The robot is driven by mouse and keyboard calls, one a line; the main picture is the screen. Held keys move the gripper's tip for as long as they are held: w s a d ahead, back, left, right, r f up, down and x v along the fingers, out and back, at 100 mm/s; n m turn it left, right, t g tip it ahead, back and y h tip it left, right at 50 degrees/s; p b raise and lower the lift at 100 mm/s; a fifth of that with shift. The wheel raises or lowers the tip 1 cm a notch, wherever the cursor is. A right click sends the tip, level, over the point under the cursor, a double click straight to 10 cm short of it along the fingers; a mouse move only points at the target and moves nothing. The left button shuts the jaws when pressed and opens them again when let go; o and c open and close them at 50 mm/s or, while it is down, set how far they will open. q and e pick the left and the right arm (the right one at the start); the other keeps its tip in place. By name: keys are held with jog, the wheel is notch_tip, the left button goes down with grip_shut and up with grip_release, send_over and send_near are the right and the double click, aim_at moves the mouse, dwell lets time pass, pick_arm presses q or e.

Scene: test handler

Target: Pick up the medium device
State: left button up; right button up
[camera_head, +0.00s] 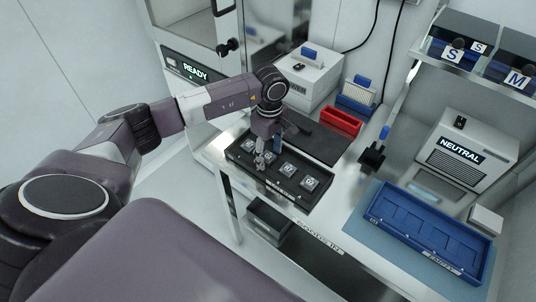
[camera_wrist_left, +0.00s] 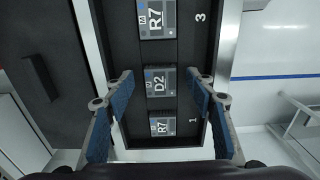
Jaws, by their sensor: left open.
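A small M shows on the D2 device and on the upper R7 device; I cannot make out a size letter on the lower one. My left gripper (camera_head: 264,160) points down over the left part of the tray. In the left wrist view the gripper (camera_wrist_left: 159,76) is open and empty, its blue-padded fingers on either side of the D2 device. My right gripper is not in view.
A red bin (camera_head: 341,122) and blue bin (camera_head: 355,98) stand behind the tray. A blue compartment tray (camera_head: 425,232) lies on a mat at right, before the NEUTRAL box (camera_head: 462,150). A black stand (camera_head: 372,155) stands between. Bins marked S and M (camera_head: 515,70) sit on a shelf.

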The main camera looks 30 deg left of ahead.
pick_arm(q)
jog(key=shift+f, duration=0.1)
jog(key=c, duration=1.2)
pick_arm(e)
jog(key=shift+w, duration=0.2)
pick_arm(q)
jog(key=shift+c, duration=0.2)
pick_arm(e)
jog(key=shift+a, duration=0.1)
